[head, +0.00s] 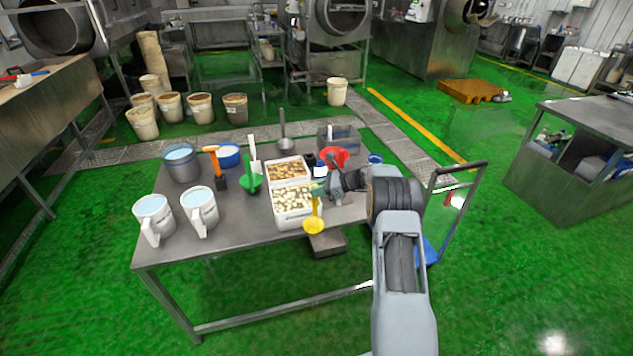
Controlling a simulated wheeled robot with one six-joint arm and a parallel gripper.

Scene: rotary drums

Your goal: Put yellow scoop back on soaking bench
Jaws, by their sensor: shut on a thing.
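The yellow scoop (314,224) hangs bowl down at the front right edge of the steel soaking bench (240,240), its handle upward. My gripper (322,190) reaches in from the right and is shut on the handle of the scoop. The scoop appears in front of the white tubs. I cannot tell whether its bowl touches the bench edge. The fingertips are small in this view, and my wrist hides part of the bench's right end.
Two white tubs (293,209) with pale pieces stand beside the scoop. White jugs (200,210), a green scoop (250,180), an orange-handled tool (213,160) and a red scoop (335,157) are on the bench. Its front middle is clear. A trolley (457,170) stands right.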

